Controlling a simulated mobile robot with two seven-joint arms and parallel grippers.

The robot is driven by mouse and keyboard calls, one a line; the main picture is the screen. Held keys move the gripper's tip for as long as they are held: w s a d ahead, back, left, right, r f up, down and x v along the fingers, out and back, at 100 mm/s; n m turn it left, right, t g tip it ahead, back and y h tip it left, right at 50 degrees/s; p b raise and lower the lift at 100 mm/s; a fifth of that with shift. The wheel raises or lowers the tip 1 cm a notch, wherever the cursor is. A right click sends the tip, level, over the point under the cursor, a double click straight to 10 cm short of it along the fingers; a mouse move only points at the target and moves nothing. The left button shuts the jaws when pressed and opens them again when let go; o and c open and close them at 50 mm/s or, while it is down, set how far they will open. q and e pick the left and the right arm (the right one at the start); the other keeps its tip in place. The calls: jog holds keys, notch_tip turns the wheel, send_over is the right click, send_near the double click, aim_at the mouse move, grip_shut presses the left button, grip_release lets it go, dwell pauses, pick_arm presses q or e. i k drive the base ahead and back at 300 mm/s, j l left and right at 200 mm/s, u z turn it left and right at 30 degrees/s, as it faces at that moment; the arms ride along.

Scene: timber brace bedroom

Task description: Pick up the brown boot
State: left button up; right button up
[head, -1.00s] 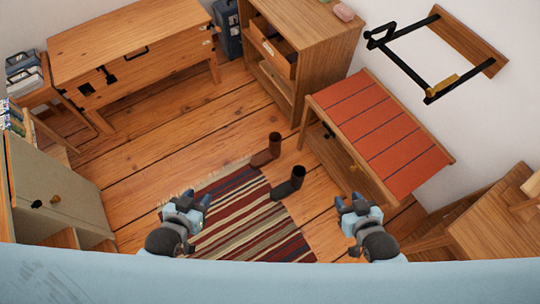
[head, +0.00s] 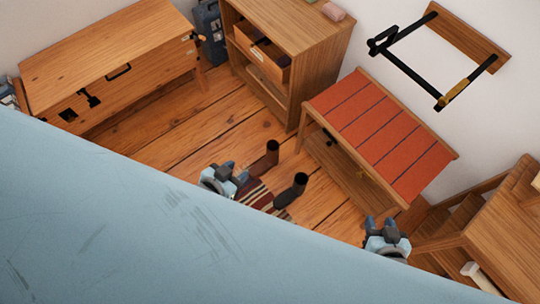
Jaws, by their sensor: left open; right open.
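The brown boot (head: 268,157) stands upright on the wooden floor near the striped rug, with its shaft pointing up. A darker boot (head: 294,188) stands just to its right and nearer to me. My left gripper (head: 226,168) is open and empty, a short way left of the brown boot in the picture; no contact shows. My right gripper (head: 381,224) is open and empty, lower right, apart from both boots and near the red-topped bench. My own pale blue body hides the lower left of the view.
The red-topped bench (head: 380,125) stands right of the boots. A wooden cabinet with an open drawer (head: 262,56) is behind them. The striped rug (head: 257,193) is mostly hidden. Bare floor (head: 180,135) lies between desk and boots.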

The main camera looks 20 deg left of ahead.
aim_at(260, 168)
jog(key=i+j+z, duration=0.15)
jog(key=j, duration=0.4)
jog(key=j+z, duration=0.2)
jog(key=j, duration=0.35)
jog(key=i+j, duration=0.1)
jog(key=j, duration=0.45)
jog(key=i+j, duration=0.15)
jog(key=j, duration=0.4)
jog(key=i+j+z, duration=0.1)
jog(key=j, duration=0.45)
jog(key=i+j, duration=0.1)
jog(key=j, duration=0.45)
jog(key=i+j, duration=0.4)
jog(key=i, duration=0.05)
